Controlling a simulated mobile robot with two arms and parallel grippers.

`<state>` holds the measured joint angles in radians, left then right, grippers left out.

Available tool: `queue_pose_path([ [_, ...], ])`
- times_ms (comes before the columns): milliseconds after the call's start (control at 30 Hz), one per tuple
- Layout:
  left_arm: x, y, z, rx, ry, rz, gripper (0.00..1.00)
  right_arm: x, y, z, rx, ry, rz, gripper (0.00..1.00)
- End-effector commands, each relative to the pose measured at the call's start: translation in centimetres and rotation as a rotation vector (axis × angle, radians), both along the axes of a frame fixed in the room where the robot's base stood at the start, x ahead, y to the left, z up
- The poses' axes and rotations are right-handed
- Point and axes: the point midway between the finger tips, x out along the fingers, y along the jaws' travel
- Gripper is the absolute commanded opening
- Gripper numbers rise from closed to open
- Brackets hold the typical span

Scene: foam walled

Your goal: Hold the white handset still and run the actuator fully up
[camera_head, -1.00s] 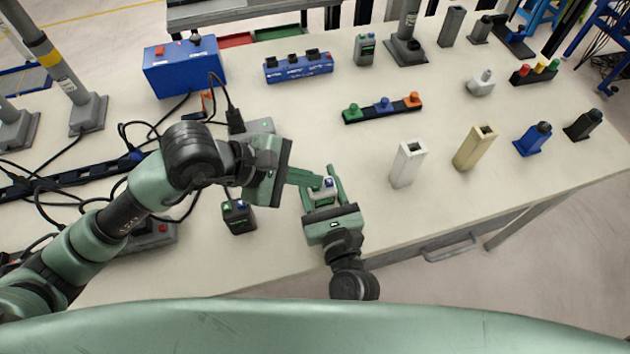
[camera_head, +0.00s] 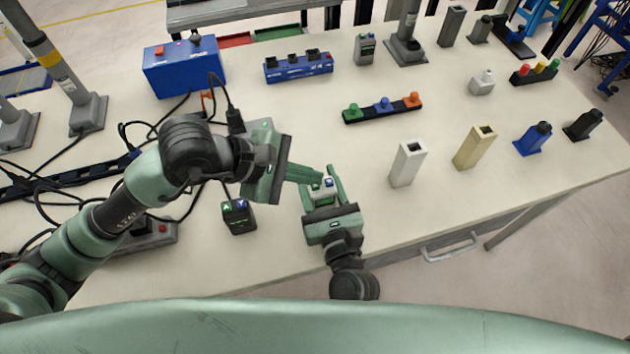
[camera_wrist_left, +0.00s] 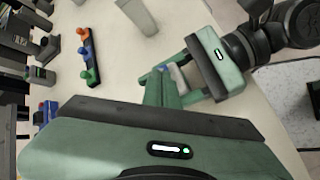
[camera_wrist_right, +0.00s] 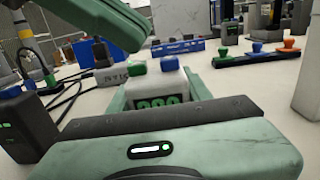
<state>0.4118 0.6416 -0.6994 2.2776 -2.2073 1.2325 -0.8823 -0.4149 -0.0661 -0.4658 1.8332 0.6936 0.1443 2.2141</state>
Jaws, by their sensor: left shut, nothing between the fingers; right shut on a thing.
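The white handset (camera_head: 322,191) stands on the table near its front edge, with a green and a blue button on top. It also shows in the right wrist view (camera_wrist_right: 158,85), with a green-lit display on its near face. My right gripper (camera_head: 322,192) is shut on it, one finger on each side. My left gripper (camera_head: 318,179) is shut and empty, its fingertips right beside the handset's top. I cannot tell whether they touch a button. Grey upright columns, one at the left (camera_head: 65,75) and one at the back (camera_head: 406,35), may include the actuator; which is unclear.
A dark handset (camera_head: 238,216) with green and blue buttons stands left of my grippers. White (camera_head: 407,164) and beige (camera_head: 475,147) posts stand to the right. A blue box (camera_head: 185,68), a three-button strip (camera_head: 383,107) and cables lie further back. The table between is clear.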

Motion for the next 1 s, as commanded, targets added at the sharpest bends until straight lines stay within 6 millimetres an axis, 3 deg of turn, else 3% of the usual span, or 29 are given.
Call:
queue_pose_path([
  [467,0.1,0.0,0.9,-0.001,-0.003,0.001,0.0,0.0,0.0,0.0,0.0,-0.001,0.0,0.03],
  [1000,0.0,0.0,5.6,-0.001,-0.002,0.0,0.0,0.0,0.0,0.0,0.0,-0.001,0.0,0.03],
])
